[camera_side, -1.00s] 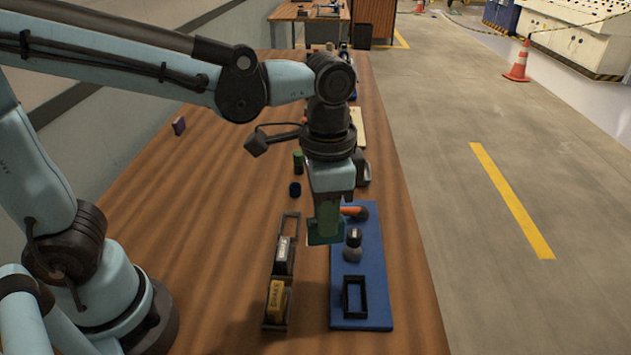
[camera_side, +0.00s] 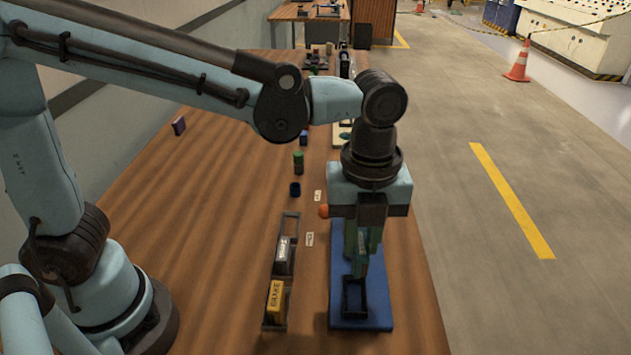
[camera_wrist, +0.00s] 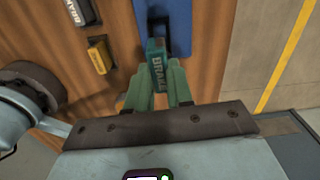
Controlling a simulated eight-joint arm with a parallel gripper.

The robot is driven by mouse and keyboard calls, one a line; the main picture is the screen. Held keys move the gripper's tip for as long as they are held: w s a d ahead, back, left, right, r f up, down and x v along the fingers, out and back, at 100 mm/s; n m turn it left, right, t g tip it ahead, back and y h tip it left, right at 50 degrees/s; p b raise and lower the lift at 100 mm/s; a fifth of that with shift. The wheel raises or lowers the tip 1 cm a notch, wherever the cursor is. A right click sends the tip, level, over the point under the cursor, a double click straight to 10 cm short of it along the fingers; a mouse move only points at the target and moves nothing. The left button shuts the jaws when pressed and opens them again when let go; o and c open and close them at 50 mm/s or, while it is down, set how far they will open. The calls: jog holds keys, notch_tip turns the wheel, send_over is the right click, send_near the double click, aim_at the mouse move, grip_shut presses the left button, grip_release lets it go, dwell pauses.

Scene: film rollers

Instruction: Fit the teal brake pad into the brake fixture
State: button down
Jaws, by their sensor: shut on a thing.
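My gripper (camera_side: 362,248) points down over the blue board and is shut on the teal brake pad (camera_side: 360,264). In the wrist view the pad (camera_wrist: 158,66) stands out past the fingers with white lettering facing the camera. The brake fixture is a small black open frame (camera_side: 346,314) on the near part of the blue board (camera_side: 343,325). In the side view the pad's lower end overlaps the far part of the frame. I cannot tell whether it is above the frame or inside it. My fingers hide part of the pad.
A black rack (camera_side: 272,326) left of the board holds a yellow block (camera_side: 275,298) and a black block with a white label (camera_side: 282,252); its far slot is empty. Green (camera_side: 298,160) and dark (camera_side: 295,188) cylinders stand farther back.

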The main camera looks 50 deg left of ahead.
jog(key=shift+d+f+m, duration=0.1)
jog(key=shift+m, duration=0.2)
jog(key=shift+f, duration=4.2)
jog(key=shift+f, duration=0.15)
jog(key=c, duration=0.5)
grip_release()
jog(key=shift+r, duration=3.5)
